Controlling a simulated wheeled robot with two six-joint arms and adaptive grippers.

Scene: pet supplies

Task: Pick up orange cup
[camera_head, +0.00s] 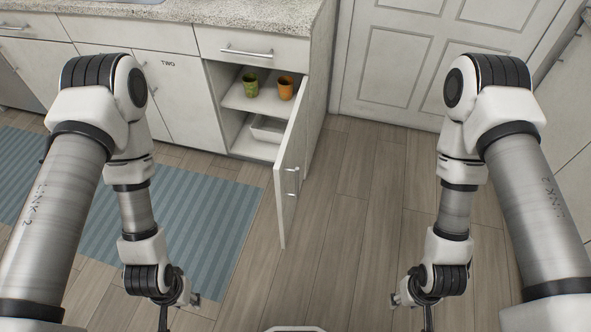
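The orange cup (286,88) stands upright on the upper shelf (262,105) inside an open lower cabinet. A green cup (250,84) stands just left of it. My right gripper (412,318) hangs low over the wooden floor. Both are far from the cups and cut off by the bottom edge. Their fingers show too little to tell open from shut.
The cabinet door (291,180) stands open, swung out toward me on the cups' right. A white bin (267,129) is on the lower level. A striped blue rug (215,225) lies in front of the cabinets. A closed white door (395,65) is behind.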

